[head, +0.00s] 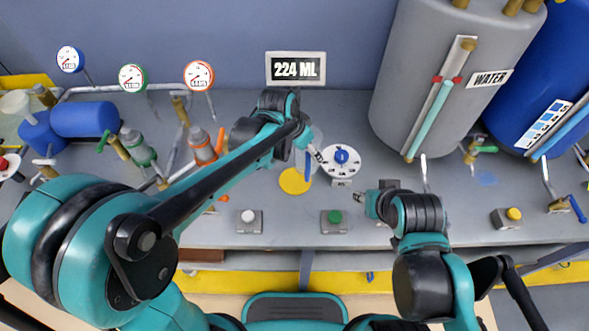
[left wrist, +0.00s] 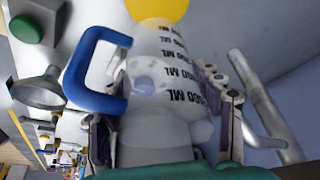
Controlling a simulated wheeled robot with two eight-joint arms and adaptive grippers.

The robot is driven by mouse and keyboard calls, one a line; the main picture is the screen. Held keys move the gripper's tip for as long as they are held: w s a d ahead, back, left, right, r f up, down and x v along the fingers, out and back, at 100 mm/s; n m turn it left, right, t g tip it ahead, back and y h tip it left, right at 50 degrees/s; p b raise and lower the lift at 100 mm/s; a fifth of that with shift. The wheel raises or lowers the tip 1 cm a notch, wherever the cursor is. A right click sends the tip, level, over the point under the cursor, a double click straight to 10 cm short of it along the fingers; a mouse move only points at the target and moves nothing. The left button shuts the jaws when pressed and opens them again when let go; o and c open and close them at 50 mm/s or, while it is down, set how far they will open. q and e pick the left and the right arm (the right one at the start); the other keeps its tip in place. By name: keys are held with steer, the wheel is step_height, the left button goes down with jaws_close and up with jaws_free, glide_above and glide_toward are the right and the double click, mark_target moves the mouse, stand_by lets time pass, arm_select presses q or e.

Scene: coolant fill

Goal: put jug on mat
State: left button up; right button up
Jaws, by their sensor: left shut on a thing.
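The jug (left wrist: 172,62) is pale, with dark ML markings and a blue handle (left wrist: 95,65). My left gripper (left wrist: 165,125) is shut on the jug, with fingers on both sides of its body. In the head view, my left gripper (head: 302,140) hides most of the jug; its blue handle (head: 307,167) shows beside the yellow round mat (head: 293,183). The mat also shows past the jug's base in the left wrist view (left wrist: 157,8). I cannot tell whether jug and mat touch. My right gripper (head: 368,204) is low over the bench, right of the green button; its jaw state is unclear.
A white dial with a blue knob (head: 341,157) stands just right of the mat. A green button (head: 334,217) and a white button (head: 248,217) sit in front. The grey WATER tank (head: 410,70) stands behind right. The display (head: 296,69) reads 224 ML. Pipes and valves fill the left.

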mark_target(295, 166)
arm_select(q)
steer(key=a+f, duration=0.1)
steer(key=s+a+f, duration=0.1)
steer(key=a, duration=0.1)
steer(key=shift+s+a+f+b, duration=0.1)
steer(key=shift+s+b, duration=0.05)
steer(key=shift+b, duration=0.25)
step_height(295, 166, down, 4)
steer(key=shift+f+b, duration=0.1)
steer(key=shift+b, duration=1)
steer(key=o, duration=0.8)
steer(key=shift+f, duration=0.1)
steer(key=shift+c, duration=0.2)
steer(key=o, duration=0.4)
